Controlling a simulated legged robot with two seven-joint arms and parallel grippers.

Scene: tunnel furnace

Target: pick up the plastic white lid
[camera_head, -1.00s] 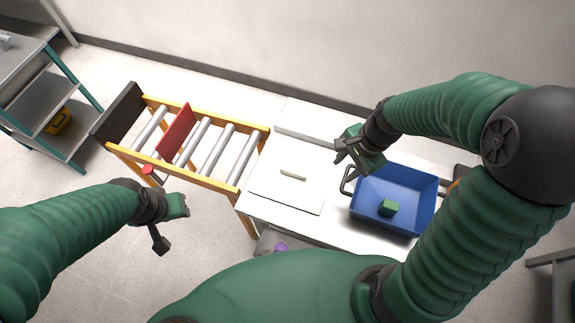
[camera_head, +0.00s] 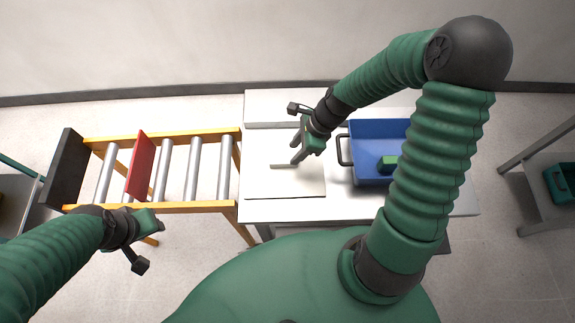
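The plastic white lid (camera_head: 300,184) is a flat square lying on the white table, with a thin bar handle (camera_head: 283,166) on it. My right gripper (camera_head: 295,153) hangs above the lid, by the right end of the handle. Its fingers look apart, with nothing seen between them; how high it is over the handle is hard to judge. My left gripper (camera_head: 158,224) is at the lower left, in front of the roller conveyor and away from the lid; its finger gap is not clear.
A blue bin (camera_head: 368,130) with a green block (camera_head: 389,162) stands right of the lid, its black handle near my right gripper. The yellow-framed roller conveyor (camera_head: 190,139) with a red plate (camera_head: 140,165) adjoins the table (camera_head: 262,212) on the left. A shelf (camera_head: 545,150) stands far right.

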